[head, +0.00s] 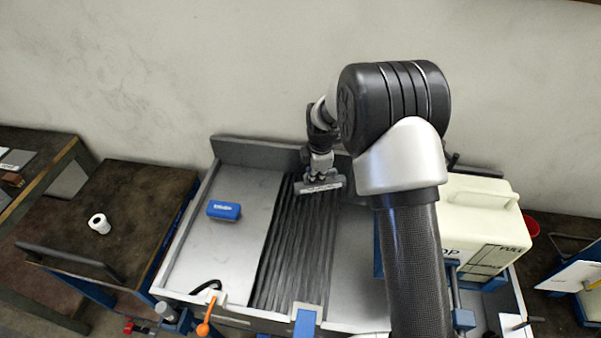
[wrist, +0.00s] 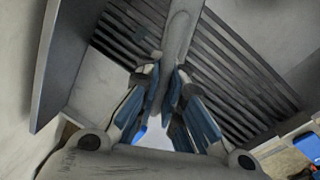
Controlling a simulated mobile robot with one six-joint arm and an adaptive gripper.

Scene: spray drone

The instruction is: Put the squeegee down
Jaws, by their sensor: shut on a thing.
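The squeegee (head: 321,185) is a grey bar below my gripper (head: 320,164) in the head view, over the dark ribbed strip (head: 292,255) of the grey tray bench. In the wrist view, a pale grey piece of the squeegee (wrist: 182,32) runs up from between the fingers. My gripper (wrist: 168,82) is shut on it. I cannot tell whether the squeegee touches the ribs. My arm hides part of the bench to the right.
A blue block (head: 223,210) lies on the smooth panel left of the ribs. A cream canister (head: 485,220) stands right of my arm. An orange-ended tool (head: 204,328) is at the front edge. A raised back wall (head: 255,152) borders the tray. The left panel is otherwise mostly clear.

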